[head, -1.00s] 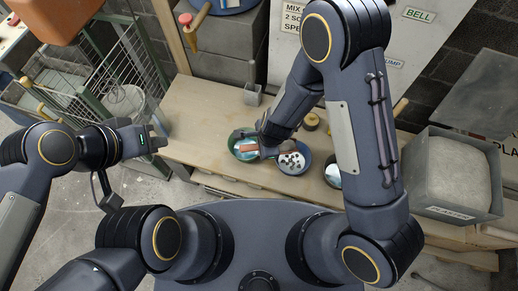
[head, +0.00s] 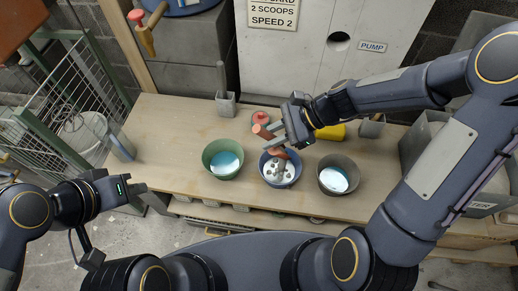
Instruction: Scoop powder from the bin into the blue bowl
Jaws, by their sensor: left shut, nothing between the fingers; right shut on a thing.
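The blue bowl (head: 266,175) stands on the bench between a green bowl and a grey-brown bowl. It holds white stuff with dark spots. My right gripper (head: 290,140) is above its back rim, shut on a tool with reddish-brown parts (head: 278,153). A grey part of the tool reaches down over or into the blue bowl; its exact shape and whether it carries powder cannot be told. A grey bin (head: 413,148) stands at the right, mostly hidden behind my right arm; its contents do not show. My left gripper (head: 136,188) is shut and empty at the bench's front left.
The green bowl (head: 209,168) and grey-brown bowl (head: 349,164) hold pale contents. Behind are a red-topped jar (head: 260,118), a yellow object (head: 331,132) and a grey holder (head: 226,104). A wire cage (head: 70,85) stands left. The bench's (head: 165,125) left part is clear.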

